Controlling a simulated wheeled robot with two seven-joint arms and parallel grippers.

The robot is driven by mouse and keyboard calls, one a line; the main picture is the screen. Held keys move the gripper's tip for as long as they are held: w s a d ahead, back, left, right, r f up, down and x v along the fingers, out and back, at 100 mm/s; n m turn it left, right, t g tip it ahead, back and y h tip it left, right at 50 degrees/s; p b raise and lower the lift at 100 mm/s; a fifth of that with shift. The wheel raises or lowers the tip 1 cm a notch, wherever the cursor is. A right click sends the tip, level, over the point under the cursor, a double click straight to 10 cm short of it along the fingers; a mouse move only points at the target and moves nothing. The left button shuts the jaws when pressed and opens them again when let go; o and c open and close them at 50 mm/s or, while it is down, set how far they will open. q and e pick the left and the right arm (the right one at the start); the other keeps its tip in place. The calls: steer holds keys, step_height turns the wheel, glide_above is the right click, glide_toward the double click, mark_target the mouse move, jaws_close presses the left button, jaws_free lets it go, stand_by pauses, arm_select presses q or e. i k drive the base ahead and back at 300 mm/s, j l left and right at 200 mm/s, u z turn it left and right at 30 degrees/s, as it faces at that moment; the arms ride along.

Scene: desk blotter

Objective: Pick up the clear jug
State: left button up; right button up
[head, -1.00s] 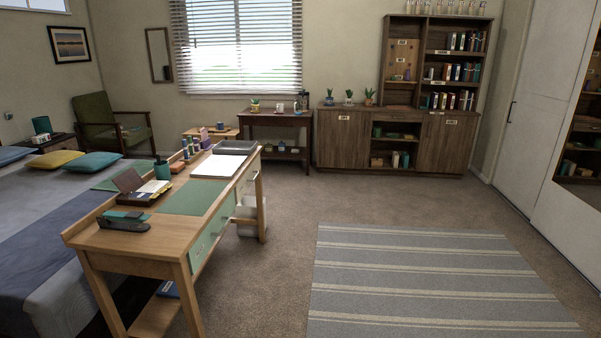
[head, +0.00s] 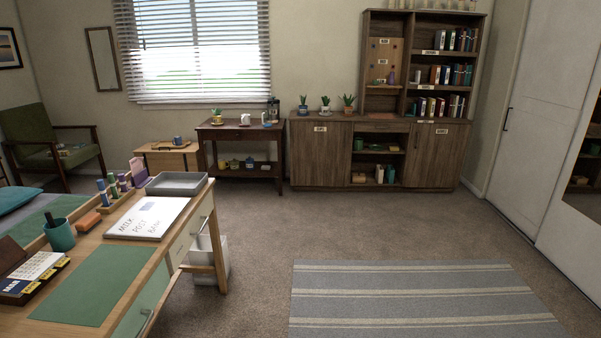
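A tall, see-through vessel with dark parts (head: 273,109) stands upright at the right back of the small dark side table (head: 243,132) under the window. It looks like the clear jug, but it is too small to be sure. A white mug or pitcher (head: 245,119) and a small pale blue-white item (head: 265,119) stand to its left on the same top. Neither of my grippers is in view.
The wooden desk (head: 120,250) with a green blotter (head: 92,285), whiteboard (head: 149,217) and grey tray (head: 177,184) fills the lower left. A white bin (head: 208,258) stands under its end. Carpet (head: 340,220) is clear before the side table; a striped rug (head: 420,300) lies right.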

mark_target(265, 118)
steer(key=i, duration=3.35)
